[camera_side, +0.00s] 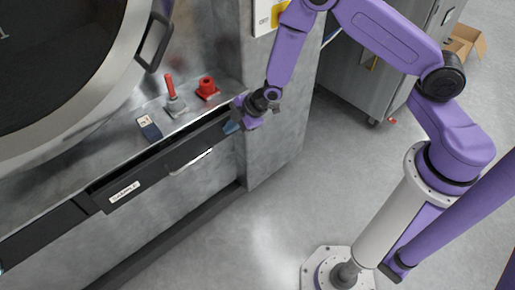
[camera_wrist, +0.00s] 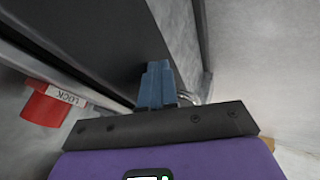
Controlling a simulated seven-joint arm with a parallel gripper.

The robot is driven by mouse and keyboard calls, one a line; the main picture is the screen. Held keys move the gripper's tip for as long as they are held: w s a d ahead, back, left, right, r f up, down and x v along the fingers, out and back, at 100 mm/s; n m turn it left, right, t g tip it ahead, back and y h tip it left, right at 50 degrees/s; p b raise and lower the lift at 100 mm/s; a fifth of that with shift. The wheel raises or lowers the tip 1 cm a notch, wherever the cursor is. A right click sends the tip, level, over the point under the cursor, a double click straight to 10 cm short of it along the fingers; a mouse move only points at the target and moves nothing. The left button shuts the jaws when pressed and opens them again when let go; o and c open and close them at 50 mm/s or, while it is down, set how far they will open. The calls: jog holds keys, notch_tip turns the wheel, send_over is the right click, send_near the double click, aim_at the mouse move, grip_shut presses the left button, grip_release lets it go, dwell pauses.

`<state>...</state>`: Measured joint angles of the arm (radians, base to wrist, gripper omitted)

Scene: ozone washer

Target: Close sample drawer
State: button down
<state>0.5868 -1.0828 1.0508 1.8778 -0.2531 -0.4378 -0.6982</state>
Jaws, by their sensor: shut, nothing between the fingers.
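The sample drawer (camera_side: 150,175) is a long dark drawer under the machine's ledge, with a white label at its left end. It stands out from the cabinet face, with a dark gap behind its front. Its metal handle (camera_side: 190,162) is near the middle. My gripper (camera_side: 232,126) is at the drawer's right end, with blue fingers shut and empty. In the wrist view the shut fingers (camera_wrist: 157,84) overlap the dark drawer surface (camera_wrist: 105,40), with part of the handle (camera_wrist: 190,98) beside them. I cannot tell whether they touch the drawer.
On the ledge are a red-handled lever (camera_side: 172,95), a red knob (camera_side: 207,87) and a small dark switch block (camera_side: 149,128). The wrist view shows a red part (camera_wrist: 45,105) by a LOCK label. A grey cabinet (camera_side: 365,75) stands behind. The floor (camera_side: 270,200) in front is clear.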

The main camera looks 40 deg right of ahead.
aim_at(223, 119)
jog(key=shift+w, duration=2.1)
jog(key=s+d+r+m+g+h, duration=0.1)
jog(key=s+d+r, duration=0.1)
jog(key=s+r, duration=0.8)
jog(key=s+d+r+m+g+h, duration=0.1)
jog(key=s+d+r+g, duration=0.1)
jog(key=s+r, duration=0.85)
jog(key=s+d+r+m+g+h, duration=0.1)
jog(key=s+d+r, duration=0.1)
jog(key=s, duration=0.7)
jog(key=s+d+r+m+g+h, duration=0.1)
jog(key=s+d+r, duration=0.1)
jog(key=s+d, duration=0.3)
jog(key=s, duration=0.4)
jog(key=shift+s+d+g, duration=0.15)
jog(key=shift+s+g, duration=0.1)
jog(key=shift+g, duration=0.05)
